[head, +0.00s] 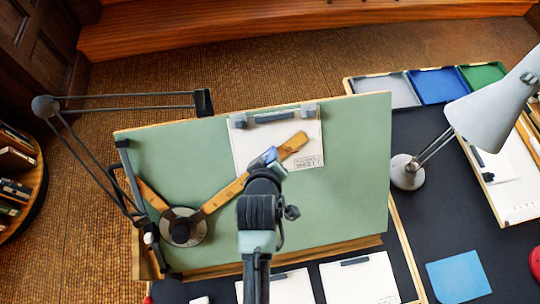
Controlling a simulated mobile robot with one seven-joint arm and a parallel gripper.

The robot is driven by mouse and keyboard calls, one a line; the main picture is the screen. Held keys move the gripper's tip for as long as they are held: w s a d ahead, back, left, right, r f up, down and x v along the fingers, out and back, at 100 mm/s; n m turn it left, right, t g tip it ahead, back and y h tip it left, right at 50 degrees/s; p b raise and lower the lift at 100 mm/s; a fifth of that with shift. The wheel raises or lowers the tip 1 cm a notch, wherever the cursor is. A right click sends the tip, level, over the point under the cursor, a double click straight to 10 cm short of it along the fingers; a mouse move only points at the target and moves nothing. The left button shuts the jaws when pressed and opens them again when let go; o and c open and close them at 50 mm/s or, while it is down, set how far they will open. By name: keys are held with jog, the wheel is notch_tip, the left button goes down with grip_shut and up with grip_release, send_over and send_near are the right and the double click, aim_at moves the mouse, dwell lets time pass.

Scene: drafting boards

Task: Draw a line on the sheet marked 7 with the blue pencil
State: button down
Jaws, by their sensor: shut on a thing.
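A white sheet (246,143) is clipped to the upper part of the green drafting board (350,140). A small printed block sits at its lower right corner, too small to read for a number. My gripper (268,156) is over the lower part of this sheet, in front of the wooden rule. It is shut, and a bit of blue shows at its fingers, which I take for the blue pencil. The pencil's length and tip are hidden by my gripper and arm, so I cannot tell whether it touches the paper. No drawn line is visible on the sheet.
The drafting machine's wooden rules (222,197) and round head (183,228) lie across the board's left half. A white lamp (490,105) stands right of the board. More sheets (360,280) lie in front. Grey, blue and green trays (438,86) are at back right.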

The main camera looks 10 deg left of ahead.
jog(key=shift+w+d+r+p, duration=0.25)
jog(key=shift+w+d+p, duration=0.1)
jog(key=shift+d, duration=0.1)
dwell(0.6)
jog(key=shift+w+d+r, duration=0.1)
jog(key=shift+w+d, duration=0.15)
jog(key=shift+d, duration=0.05)
jog(key=shift+w+d, duration=0.1)
dwell(0.5)
jog(key=shift+w+d+r+p, duration=0.15)
jog(key=shift+d+p, duration=0.05)
jog(key=shift+p, duration=0.15)
jog(key=shift+w+d+r, duration=0.1)
jog(key=shift+w+d, duration=0.05)
jog(key=shift+w+d+r, duration=0.1)
jog(key=shift+w+d, duration=0.1)
dwell(0.4)
